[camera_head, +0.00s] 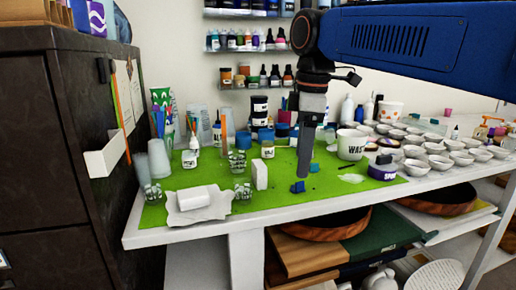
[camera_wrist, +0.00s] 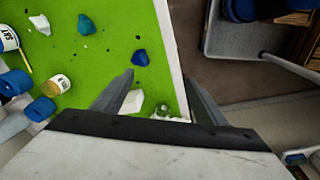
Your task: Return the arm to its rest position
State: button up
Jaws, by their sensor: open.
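My blue arm reaches in from the upper right of the head view. My gripper (camera_head: 304,176) points straight down over the green mat (camera_head: 280,205) on the white table. In the wrist view my gripper (camera_wrist: 158,82) has its two dark fingers spread apart, with nothing held between them. A small blue piece (camera_head: 298,187) lies on the mat just below the fingertips in the head view; I cannot tell the exact gap. A blue piece also shows in the wrist view (camera_wrist: 140,57), ahead of the fingers.
A white block (camera_head: 260,175) stands left of my gripper, near several clear cups and a white slab (camera_head: 199,204). A white waste tub (camera_head: 351,145) and a purple-labelled container (camera_head: 383,170) stand to the right, with many small white bowls beyond. Shelves of bottles line the wall.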

jog(key=s+d+f+m+t, duration=0.2)
jog(key=s+d+f+m, duration=0.6)
jog(key=f, duration=0.5)
jog(key=s+d+f+m+t, duration=0.2)
jog(key=s+d+f+m, duration=0.6)
jog(key=f, duration=0.5)
jog(key=s+d, duration=0.2)
jog(key=shift+d+m+h, duration=0.3)
jog(key=shift+d, duration=0.1)
jog(key=shift+o, duration=0.6)
jog(key=shift+r, duration=0.1)
